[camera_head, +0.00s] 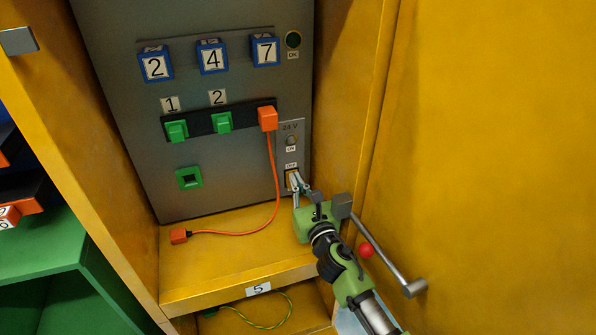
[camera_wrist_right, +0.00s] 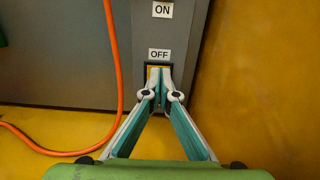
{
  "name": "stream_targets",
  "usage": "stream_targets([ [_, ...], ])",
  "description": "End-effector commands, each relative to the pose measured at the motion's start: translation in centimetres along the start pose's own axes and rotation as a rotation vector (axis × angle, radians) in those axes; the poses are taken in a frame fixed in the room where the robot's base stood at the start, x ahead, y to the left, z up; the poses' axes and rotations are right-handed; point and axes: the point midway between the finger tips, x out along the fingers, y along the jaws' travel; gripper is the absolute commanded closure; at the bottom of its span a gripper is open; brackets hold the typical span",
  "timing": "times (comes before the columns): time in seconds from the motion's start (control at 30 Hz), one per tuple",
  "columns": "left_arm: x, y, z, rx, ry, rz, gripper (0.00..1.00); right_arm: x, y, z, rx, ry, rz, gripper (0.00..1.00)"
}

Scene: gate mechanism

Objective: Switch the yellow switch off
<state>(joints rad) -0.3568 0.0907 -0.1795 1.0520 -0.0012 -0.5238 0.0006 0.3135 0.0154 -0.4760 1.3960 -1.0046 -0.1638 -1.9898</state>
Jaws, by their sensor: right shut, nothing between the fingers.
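The yellow switch (camera_wrist_right: 153,72) sits in a dark frame just under the OFF label (camera_wrist_right: 159,55) on the grey panel. In the right wrist view only a small part of it shows; my fingertips cover the rest. My right gripper (camera_wrist_right: 160,88) is shut, its tips together in front of the switch. In the head view my right gripper (camera_head: 296,182) reaches the 24 V strip (camera_head: 291,128) at the panel's lower right. I cannot tell whether the tips touch the switch. My left gripper is not in view.
An orange cable (camera_head: 276,180) runs from the orange plug (camera_head: 267,118) down to a loose orange plug (camera_head: 179,236) on the shelf, left of my gripper. The yellow cabinet wall (camera_head: 480,130) stands close on the right. A grey bar handle (camera_head: 385,260) lies beside my right arm.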

Motion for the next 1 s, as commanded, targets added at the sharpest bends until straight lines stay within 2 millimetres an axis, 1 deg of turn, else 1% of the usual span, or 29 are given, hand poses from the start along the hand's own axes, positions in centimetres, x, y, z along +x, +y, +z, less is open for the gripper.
stream_targets([
  [0.03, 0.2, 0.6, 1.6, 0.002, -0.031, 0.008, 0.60, 0.1, -0.2, -0.1, 0.000, -0.001, -0.004, 1.00],
  [0.23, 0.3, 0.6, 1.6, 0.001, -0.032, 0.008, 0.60, 0.1, -0.2, -0.1, -0.001, -0.003, -0.004, 1.00],
  [0.37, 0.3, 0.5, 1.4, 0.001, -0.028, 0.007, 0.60, -0.7, -0.3, -0.2, -0.002, -0.002, -0.004, 1.00],
  [0.47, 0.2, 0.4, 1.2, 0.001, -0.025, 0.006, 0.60, -1.8, -0.3, -0.1, -0.002, -0.003, -0.003, 1.00],
  [0.8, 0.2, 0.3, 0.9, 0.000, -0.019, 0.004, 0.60, -6.5, -0.1, -0.1, -0.001, -0.003, -0.001, 1.00],
  [1.0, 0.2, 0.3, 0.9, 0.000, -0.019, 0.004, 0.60, -8.0, -0.1, 0.1, 0.000, -0.005, -0.001, 1.00],
])
